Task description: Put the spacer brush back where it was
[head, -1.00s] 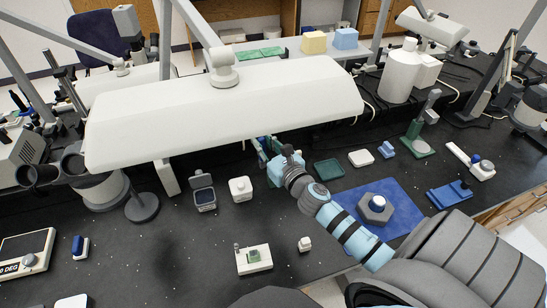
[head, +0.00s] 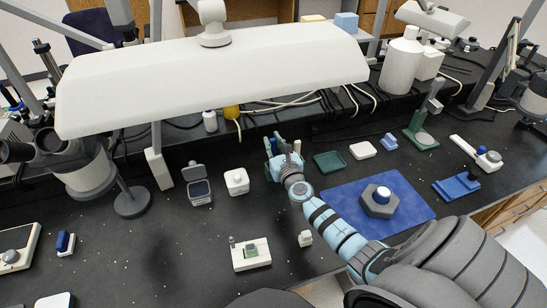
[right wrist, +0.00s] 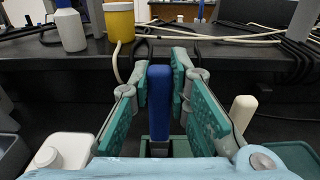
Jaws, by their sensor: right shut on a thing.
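My right gripper (head: 276,144) reaches over the black bench toward its back, between a white box and a green tray. In the right wrist view its teal fingers (right wrist: 161,75) stand on both sides of an upright blue bar (right wrist: 159,100), and the gripper is shut on it. This bar looks like the handle of the spacer brush; no bristles show. A green-grey piece (right wrist: 158,147) shows just below the bar; I cannot tell whether they touch. In the head view the held thing is mostly hidden by the gripper. My left gripper is not in view.
An off-white rod (right wrist: 243,112) stands close right of the fingers. The white box (head: 236,181) is left, the green tray (head: 329,161) right. A blue mat (head: 340,201) carries a grey hexagonal block (head: 379,202). A large white lamp (head: 215,75) hangs over the bench.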

